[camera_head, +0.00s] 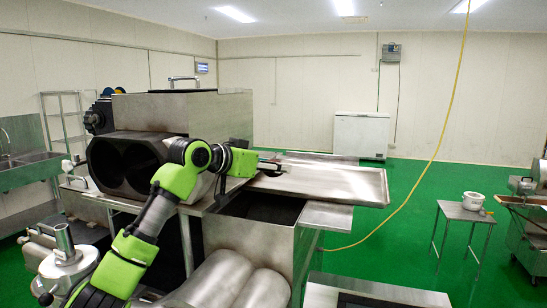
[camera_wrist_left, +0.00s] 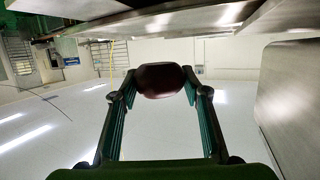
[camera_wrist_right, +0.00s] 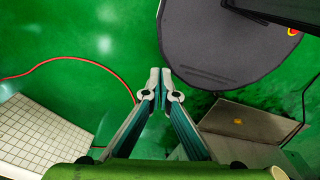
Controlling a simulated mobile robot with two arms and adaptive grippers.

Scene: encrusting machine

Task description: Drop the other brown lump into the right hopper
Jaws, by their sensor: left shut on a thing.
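My left gripper (camera_head: 268,166) is shut on a dark brown lump (camera_wrist_left: 160,80), held between the fingertips in the left wrist view. In the head view the lump is a small dark spot (camera_head: 271,173) at the left end of the steel tray; I cannot tell its height. An open steel box with a dark inside (camera_head: 250,235), which looks like a hopper, sits below and in front of this gripper. I cannot tell whether it is the right hopper. My right gripper (camera_wrist_right: 160,78) is shut and empty, fingertips together; it is outside the head view.
The steel tray (camera_head: 345,190) lies right of the gripper. A machine housing with two dark openings (camera_head: 125,165) stands left, close behind the arm. Rounded steel covers (camera_head: 225,280) lie in front. A small table (camera_head: 462,212) with a white tub stands right. Green floor between is free.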

